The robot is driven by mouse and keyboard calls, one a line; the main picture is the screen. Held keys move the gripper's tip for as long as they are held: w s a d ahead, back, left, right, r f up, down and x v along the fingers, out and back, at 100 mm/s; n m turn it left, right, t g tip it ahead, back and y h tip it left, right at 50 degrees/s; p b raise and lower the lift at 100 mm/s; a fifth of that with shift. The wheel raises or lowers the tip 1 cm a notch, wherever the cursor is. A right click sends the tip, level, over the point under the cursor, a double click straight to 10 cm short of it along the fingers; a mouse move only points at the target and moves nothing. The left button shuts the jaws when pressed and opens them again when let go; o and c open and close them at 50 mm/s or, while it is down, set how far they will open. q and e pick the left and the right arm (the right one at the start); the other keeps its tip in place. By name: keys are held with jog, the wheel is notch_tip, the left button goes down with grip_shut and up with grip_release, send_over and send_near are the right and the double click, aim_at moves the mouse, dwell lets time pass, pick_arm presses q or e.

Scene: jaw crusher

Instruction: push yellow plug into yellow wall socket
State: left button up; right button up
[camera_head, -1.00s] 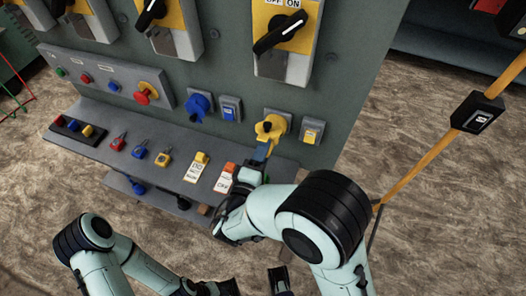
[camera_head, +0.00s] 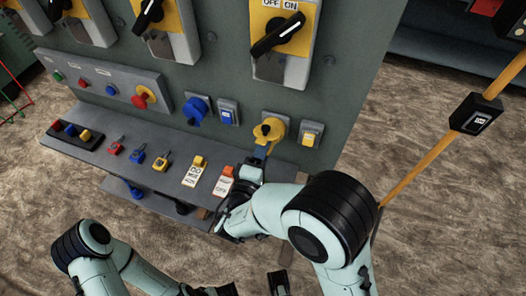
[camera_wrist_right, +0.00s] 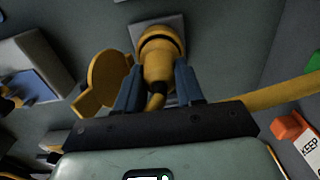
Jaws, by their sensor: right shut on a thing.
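The yellow wall socket (camera_head: 279,122) sits low on the grey-green panel, right of a blue one. In the right wrist view its grey plate (camera_wrist_right: 172,22) shows at the top, with a yellow flap (camera_wrist_right: 101,84) hanging open to the left. The yellow plug (camera_wrist_right: 157,76) is lined up with the socket and meets its front; how deep it sits is hidden. My right gripper (camera_wrist_right: 157,88) is shut on the plug, a blue finger on each side. It also shows just below the socket in the head view (camera_head: 262,150). My left gripper (camera_head: 252,288) is open and empty at the bottom edge.
A grey shelf (camera_head: 150,140) below the socket holds padlocks and tags. A yellow switch (camera_head: 311,135) is close right of the socket, and a blue plug (camera_head: 194,109) is to the left. A yellow strap (camera_head: 425,160) runs at the right.

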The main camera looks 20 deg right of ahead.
jog(key=shift+w+d, duration=0.2)
jog(key=o, duration=1.2)
jog(key=shift+s+a, duration=0.1)
jog(key=shift+a, duration=0.05)
jog(key=b+v, duration=0.2)
jog(key=v, duration=0.6)
jog(key=shift+s+a, duration=0.25)
jog(key=shift+s, duration=0.05)
dwell(0.4)
